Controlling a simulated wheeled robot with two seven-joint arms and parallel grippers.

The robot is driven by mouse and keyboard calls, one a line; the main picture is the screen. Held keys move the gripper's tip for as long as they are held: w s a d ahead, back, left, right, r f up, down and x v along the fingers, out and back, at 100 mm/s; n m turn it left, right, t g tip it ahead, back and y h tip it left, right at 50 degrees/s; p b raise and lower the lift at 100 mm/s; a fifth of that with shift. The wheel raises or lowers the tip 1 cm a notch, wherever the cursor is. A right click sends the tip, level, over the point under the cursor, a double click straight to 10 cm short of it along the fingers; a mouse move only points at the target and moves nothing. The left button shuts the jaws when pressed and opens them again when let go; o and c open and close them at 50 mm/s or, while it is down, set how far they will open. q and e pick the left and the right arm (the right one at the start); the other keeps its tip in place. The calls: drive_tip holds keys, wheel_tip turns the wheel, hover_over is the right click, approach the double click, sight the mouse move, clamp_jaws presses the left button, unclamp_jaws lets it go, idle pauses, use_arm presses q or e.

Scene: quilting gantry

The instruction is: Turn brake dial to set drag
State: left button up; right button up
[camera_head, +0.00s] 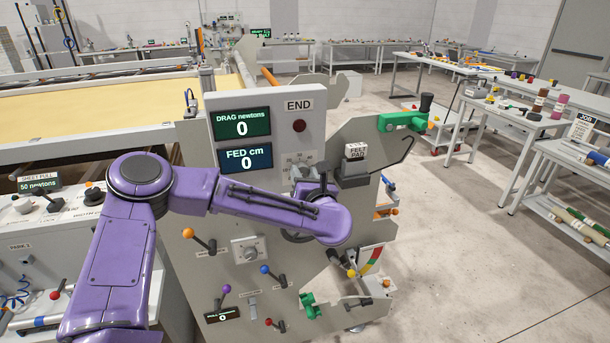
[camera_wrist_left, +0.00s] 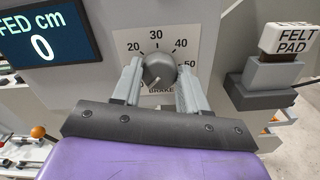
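The brake dial (camera_wrist_left: 158,74) is a round grey knob on a pale scale plate marked with numbers up to 50. Its light pointer line is turned to the lower left, toward the low end. In the left wrist view my left gripper (camera_wrist_left: 160,64) has its two grey fingers apart, one on each side of the dial; I cannot tell whether they touch it. The DRAG newtons display (camera_head: 241,123) reads 0. My right gripper is not in view.
The FED cm display (camera_head: 245,158) reads 0. A felt pad block (camera_head: 355,152) stands right of the dial, with a green clamp (camera_head: 402,121) beyond. Levers with orange (camera_head: 188,233) and blue knobs sit below on the panel. Open floor lies to the right.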

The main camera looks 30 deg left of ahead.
use_arm(q)
drive_tip(key=shift+m, duration=1.5)
drive_tip(key=m, duration=0.3)
drive_tip(key=shift+d+f+m+b, duration=0.1)
drive_tip(key=shift+m+b, duration=0.2)
drive_tip(key=m, duration=0.3)
drive_tip(key=shift+w+m, duration=0.1)
drive_tip(key=shift+m, duration=0.2)
drive_tip(key=shift+f+m+p, duration=0.15)
drive_tip(key=shift+m+p, duration=0.55)
drive_tip(key=shift+m, duration=1.5)
drive_tip(key=o, duration=1.1)
drive_tip(key=shift+c, duration=0.2)
